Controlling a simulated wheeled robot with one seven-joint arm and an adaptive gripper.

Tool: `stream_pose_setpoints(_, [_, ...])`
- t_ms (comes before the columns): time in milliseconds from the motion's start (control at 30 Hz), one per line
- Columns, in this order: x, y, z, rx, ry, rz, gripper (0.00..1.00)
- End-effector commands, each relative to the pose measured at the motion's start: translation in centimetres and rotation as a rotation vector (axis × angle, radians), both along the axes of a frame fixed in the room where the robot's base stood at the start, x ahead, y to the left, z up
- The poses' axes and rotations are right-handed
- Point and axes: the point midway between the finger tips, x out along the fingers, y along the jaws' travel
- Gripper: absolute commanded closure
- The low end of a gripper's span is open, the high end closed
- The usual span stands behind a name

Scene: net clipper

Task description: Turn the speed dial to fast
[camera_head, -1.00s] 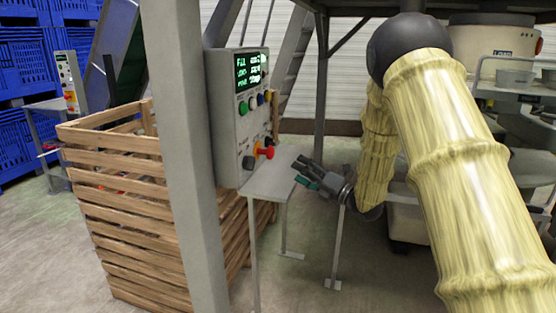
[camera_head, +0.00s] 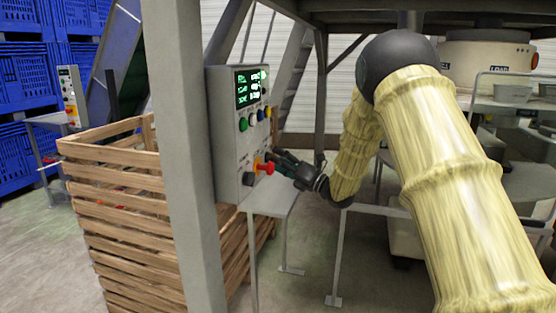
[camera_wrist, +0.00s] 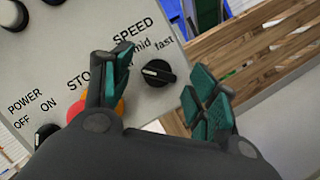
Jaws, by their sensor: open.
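The speed dial (camera_wrist: 158,73) is a round black knob with a white pointer mark, on a grey control panel (camera_wrist: 60,60). The labels SPEED, mid and fast show around it in the wrist view. The dial's pointer lies toward the left side of the knob in that view. My gripper (camera_wrist: 162,85) is open, with its teal-padded fingers on either side of the dial. I cannot tell whether either finger touches it. In the head view my gripper (camera_head: 277,163) is at the panel's lower part (camera_head: 229,150), and the speed dial is hidden there.
The panel also carries a red stop knob on yellow (camera_head: 264,167), a black power switch (camera_wrist: 46,132) and several coloured buttons above. A small grey table (camera_head: 270,200) stands below. A wooden slatted crate (camera_head: 120,200) is behind the post (camera_head: 180,150).

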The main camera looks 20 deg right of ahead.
Motion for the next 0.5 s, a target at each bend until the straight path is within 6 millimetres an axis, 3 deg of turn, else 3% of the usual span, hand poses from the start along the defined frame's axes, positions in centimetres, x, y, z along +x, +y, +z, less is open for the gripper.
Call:
stream_pose_setpoints(433, [0.64, 0.49, 0.20, 0.001, 0.001, -0.001, 0.41])
stream_pose_setpoints(500, [0.63, 0.49, 0.19, 0.001, 0.001, -0.001, 0.54])
